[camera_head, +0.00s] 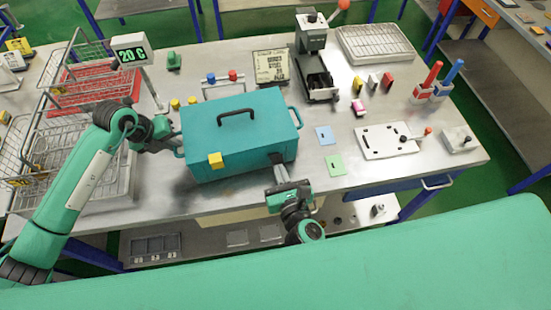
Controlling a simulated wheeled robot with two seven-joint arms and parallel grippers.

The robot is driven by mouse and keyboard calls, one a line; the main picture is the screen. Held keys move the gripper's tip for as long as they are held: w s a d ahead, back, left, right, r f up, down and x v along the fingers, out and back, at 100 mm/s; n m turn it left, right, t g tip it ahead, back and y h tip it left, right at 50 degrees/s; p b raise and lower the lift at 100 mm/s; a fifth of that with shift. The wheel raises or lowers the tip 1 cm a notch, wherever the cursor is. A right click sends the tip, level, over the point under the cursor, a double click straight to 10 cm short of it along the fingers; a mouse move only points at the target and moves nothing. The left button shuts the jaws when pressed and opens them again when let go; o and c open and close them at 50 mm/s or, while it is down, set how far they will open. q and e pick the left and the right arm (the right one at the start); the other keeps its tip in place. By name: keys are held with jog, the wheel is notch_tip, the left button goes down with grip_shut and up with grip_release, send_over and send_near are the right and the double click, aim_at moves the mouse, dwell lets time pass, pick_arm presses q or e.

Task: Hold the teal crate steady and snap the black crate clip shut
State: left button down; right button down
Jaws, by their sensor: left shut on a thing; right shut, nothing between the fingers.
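The teal crate (235,120) stands on the metal bench with its lid on and a black carry handle on top. The black clip (276,158) is at the right part of its front face; its exact position is too small to tell. A yellow clip (215,160) is at the left part of the same face. My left gripper (175,138) is shut on the crate's left side handle, which it partly hides. My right gripper (280,173) is shut and empty, just in front of and below the black clip. Whether it touches the clip is unclear.
Wire baskets (75,110) stand at the left, near a display (131,50) reading 20 C. Behind the crate are a small rack (224,88) and a press-like device (315,60).

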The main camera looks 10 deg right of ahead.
jog(key=shift+w+r, duration=0.3)
jog(key=shift+r, duration=0.3)
dwell(0.7)
jog(key=shift+w+a+r, duration=0.1)
jog(key=shift+w+r, duration=0.35)
jog(key=shift+w, duration=0.2)
dwell(1.1)
jog(key=shift+s+d, duration=0.15)
jog(key=shift+s, duration=1.05)
jog(key=shift+s+d, duration=0.1)
jog(key=shift+s, duration=1.2)
jog(key=s+d+r, duration=0.1)
jog(key=s, duration=1.1)
jog(key=shift+d, duration=0.1)
pick_arm(q)
jog(key=c, duration=1.4)
grip_release()
